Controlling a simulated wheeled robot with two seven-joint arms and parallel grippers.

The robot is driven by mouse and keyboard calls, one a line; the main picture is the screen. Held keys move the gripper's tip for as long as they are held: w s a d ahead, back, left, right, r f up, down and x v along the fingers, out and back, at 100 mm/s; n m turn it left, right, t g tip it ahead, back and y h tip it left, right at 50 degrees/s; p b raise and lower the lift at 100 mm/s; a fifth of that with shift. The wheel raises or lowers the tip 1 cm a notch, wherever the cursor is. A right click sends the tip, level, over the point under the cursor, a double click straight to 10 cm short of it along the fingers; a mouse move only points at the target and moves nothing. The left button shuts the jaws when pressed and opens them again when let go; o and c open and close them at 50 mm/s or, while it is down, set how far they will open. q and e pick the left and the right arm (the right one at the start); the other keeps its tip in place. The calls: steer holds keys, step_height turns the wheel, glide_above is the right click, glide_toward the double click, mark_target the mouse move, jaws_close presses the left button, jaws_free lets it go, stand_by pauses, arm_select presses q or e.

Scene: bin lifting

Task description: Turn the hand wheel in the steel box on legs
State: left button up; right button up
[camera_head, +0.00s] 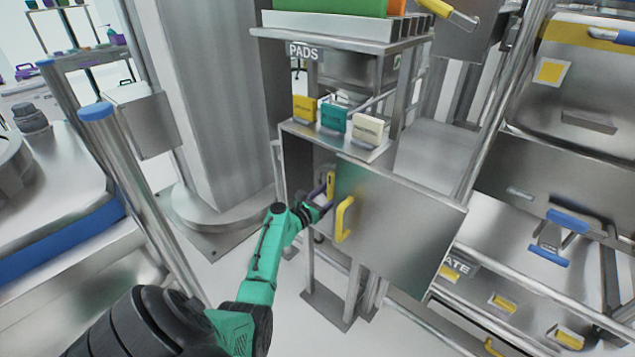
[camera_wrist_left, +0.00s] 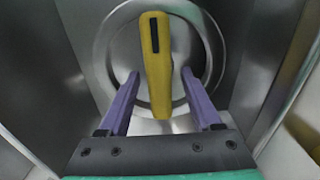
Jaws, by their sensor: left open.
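The steel box on legs (camera_head: 307,153) stands at the middle of the head view with its door (camera_head: 405,222) swung open toward me. Inside it, a yellow lever (camera_head: 331,184) shows past the door's edge. In the left wrist view, this yellow lever (camera_wrist_left: 157,75) stands nearly upright in front of a round steel wheel (camera_wrist_left: 101,50). My left gripper (camera_head: 328,190) reaches into the box opening. In the wrist view its purple fingers (camera_wrist_left: 160,74) are open, one on each side of the lever, with gaps showing. My right gripper is not in view.
The open door with its yellow handle (camera_head: 343,219) is close to the right of my left wrist. Yellow, teal and cream packs (camera_head: 333,117) stand on top of the box. A shelf marked PADS (camera_head: 340,38) is above. A thick column (camera_head: 215,100) stands to the left.

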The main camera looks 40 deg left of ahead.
arm_select(q)
steer(key=s+p, duration=0.1)
steer(key=s, duration=1.2)
steer(key=shift+s+d, duration=0.15)
steer(key=shift+s, duration=0.15)
steer(key=s+d+f+m+g+h+p, duration=0.1)
steer(key=s+d+f+m+g, duration=0.25)
steer(key=f, duration=0.45)
steer(key=s+d+f+m+g, duration=0.25)
steer(key=f+m, duration=0.25)
steer(key=f, duration=0.4)
steer(key=s+d+f+m+g+h+p, duration=0.1)
steer(key=s+d+f+m+g, duration=0.25)
steer(key=f, duration=0.45)
steer(key=s+d+f+m+g, duration=0.2)
steer(key=s+f+m, duration=0.2)
steer(key=s+m, duration=0.4)
steer(key=s+d+f+m+g+y+p, duration=0.1)
steer(key=s+d+f+m+g, duration=0.2)
steer(key=s+m, duration=0.6)
steer(key=s+d+f+m+g, duration=0.2)
steer(key=s+f+m, duration=0.3)
steer(key=s+m, duration=0.4)
steer(key=shift+d+f+m+y+p, duration=0.3)
steer(key=shift+d+f+m+p, duration=0.1)
steer(key=shift+d+m, duration=0.15)
